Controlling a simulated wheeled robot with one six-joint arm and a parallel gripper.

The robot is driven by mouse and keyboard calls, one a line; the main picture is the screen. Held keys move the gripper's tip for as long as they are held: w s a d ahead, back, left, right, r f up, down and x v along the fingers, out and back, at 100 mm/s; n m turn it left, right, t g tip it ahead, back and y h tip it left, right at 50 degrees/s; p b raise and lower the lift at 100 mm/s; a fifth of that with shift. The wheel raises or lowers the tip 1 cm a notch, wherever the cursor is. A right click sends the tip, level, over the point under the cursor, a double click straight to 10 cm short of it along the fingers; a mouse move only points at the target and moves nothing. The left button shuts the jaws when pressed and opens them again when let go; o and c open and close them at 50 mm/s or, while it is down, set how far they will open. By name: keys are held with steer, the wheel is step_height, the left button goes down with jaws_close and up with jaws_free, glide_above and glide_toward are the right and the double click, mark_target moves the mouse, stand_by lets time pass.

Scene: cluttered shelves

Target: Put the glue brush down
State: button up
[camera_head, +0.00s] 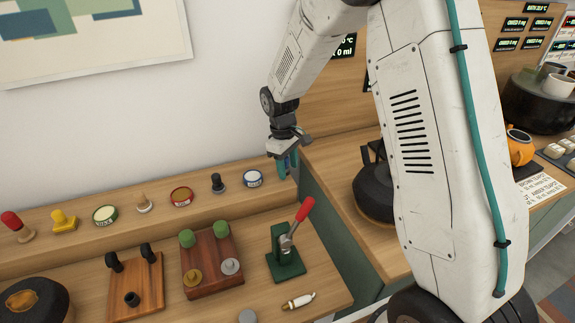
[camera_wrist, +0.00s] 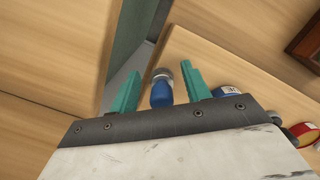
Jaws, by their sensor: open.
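A small blue piece with a grey end, which I take for the glue brush (camera_wrist: 161,90), shows between my fingers in the wrist view. It is at the right end of the narrow upper shelf (camera_head: 150,222). My gripper (camera_wrist: 161,88) is open around it, with a gap visible on each side. In the head view my gripper (camera_head: 287,163) points down at the shelf end, just right of the blue-and-white tin (camera_head: 252,179). There the fingers mostly hide the brush. Whether its foot rests on the wood I cannot tell.
Left of the tin on the shelf stand a black stamp (camera_head: 217,184), a red tin (camera_head: 181,197) and several other small items. A green press with a red lever (camera_head: 297,222) stands below in front. A green panel (camera_head: 340,240) borders the shelf on the right.

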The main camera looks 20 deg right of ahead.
steer(key=r, duration=0.8)
steer(key=w+a+r, duration=0.1)
steer(key=r, duration=0.3)
steer(key=shift+w+r, duration=0.1)
steer(key=s+d+r+m+t, duration=0.1)
steer(key=s+r+m, duration=0.1)
steer(key=s+r, duration=0.55)
steer(key=s+d+r+m, duration=0.2)
steer(key=s+r, duration=0.2)
steer(key=s, duration=0.7)
steer(key=s+m+t, duration=0.1)
steer(key=s+m, duration=0.2)
steer(key=s, duration=1.4)
steer(key=shift+d+f+y, duration=0.25)
steer(key=shift+y, duration=0.15)
